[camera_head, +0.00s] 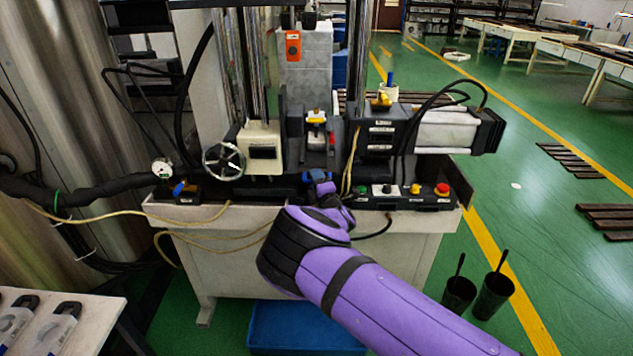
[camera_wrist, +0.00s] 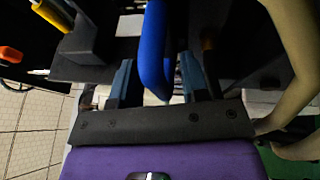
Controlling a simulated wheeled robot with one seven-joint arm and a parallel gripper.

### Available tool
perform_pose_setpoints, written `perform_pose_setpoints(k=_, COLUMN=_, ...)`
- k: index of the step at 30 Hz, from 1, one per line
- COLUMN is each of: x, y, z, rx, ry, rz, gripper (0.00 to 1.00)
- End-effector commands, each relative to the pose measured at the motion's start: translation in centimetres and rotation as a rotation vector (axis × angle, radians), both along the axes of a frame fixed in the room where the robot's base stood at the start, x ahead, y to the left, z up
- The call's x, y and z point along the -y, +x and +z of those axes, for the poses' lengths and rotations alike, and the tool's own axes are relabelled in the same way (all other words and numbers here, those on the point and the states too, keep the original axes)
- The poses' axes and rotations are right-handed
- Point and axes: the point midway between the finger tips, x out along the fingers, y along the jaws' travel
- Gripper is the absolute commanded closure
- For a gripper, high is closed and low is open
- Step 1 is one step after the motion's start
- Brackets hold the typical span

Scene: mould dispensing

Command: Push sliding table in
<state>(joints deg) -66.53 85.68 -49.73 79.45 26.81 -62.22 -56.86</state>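The sliding table (camera_head: 318,158) is the dark block in the middle of the machine, with a yellow, white and blue fitting on top. A blue handle (camera_wrist: 152,50) shows in the wrist view, attached to dark metal parts. My gripper (camera_wrist: 156,78) has its two fingers apart, one on each side of the handle, with gaps visible on both sides. In the head view, my gripper (camera_head: 318,177) is at the front of the machine, just before the sliding table. The wrist partly hides the handle there, and contact cannot be told.
A control box (camera_head: 405,196) with coloured buttons is right of my gripper on the white bench (camera_head: 250,216). A handwheel (camera_head: 223,161) and gauge are at left. Yellow cables hang close to my gripper. A blue bin (camera_head: 300,326) and black cups stand on the floor.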

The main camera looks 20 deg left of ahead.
Motion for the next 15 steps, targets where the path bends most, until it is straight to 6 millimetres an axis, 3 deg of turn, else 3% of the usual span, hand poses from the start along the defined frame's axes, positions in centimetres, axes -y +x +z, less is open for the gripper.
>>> perform_pose_setpoints(k=8, x=0.1, y=-0.4, z=-0.2, rx=-0.001, ry=-0.001, rz=0.001, gripper=0.59)
perform_pose_setpoints(k=15, x=2.0, y=-2.9, z=-0.7, rx=-0.003, ry=-0.002, rz=-0.001, gripper=0.59)
